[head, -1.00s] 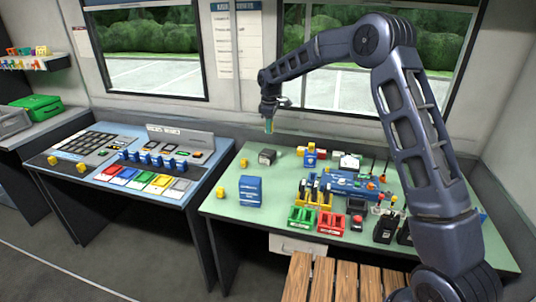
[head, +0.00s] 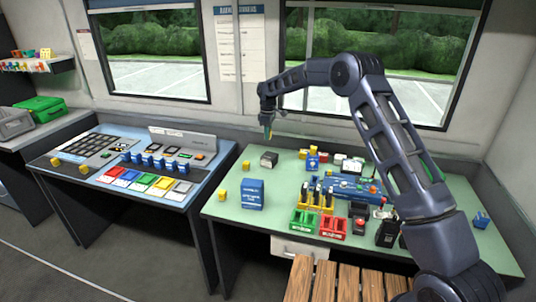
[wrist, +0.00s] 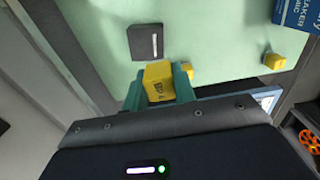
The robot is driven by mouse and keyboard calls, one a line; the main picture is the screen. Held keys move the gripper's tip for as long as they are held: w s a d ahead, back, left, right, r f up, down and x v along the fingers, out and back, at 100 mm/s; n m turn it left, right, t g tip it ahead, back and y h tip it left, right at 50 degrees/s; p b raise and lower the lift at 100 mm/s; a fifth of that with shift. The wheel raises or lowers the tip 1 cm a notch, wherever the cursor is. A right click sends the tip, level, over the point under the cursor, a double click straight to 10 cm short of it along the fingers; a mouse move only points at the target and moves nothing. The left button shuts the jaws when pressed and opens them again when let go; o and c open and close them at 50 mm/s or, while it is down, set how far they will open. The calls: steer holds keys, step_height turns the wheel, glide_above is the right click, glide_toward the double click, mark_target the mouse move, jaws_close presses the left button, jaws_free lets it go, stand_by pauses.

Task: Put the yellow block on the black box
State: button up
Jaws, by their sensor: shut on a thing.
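My gripper (head: 267,132) is above the back left of the green table (head: 228,206), over the black box. In the wrist view its teal fingers are shut on a yellow block (wrist: 159,84) with dark printing. The block is hard to make out in the head view. The black box (head: 269,159) sits on the table with a clear gap below the fingertips. In the wrist view the black box (wrist: 144,43) lies beyond the held block, with a light strip on its top.
Other yellow blocks (head: 246,166) lie left of the black box. A blue box (head: 251,194) stands in front of it. Coloured bins (head: 303,222) and blue devices crowd the table's middle and right. A control console (head: 110,185) stands at left.

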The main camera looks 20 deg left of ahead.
mark_target(268, 158)
step_height(268, 158, down, 11)
steer(key=shift+f, duration=0.15)
stand_by(0.4)
steer(key=shift+f, duration=0.15)
steer(key=o, duration=1)
step_height(268, 158, up, 12)
steer(key=shift+r, duration=0.2)
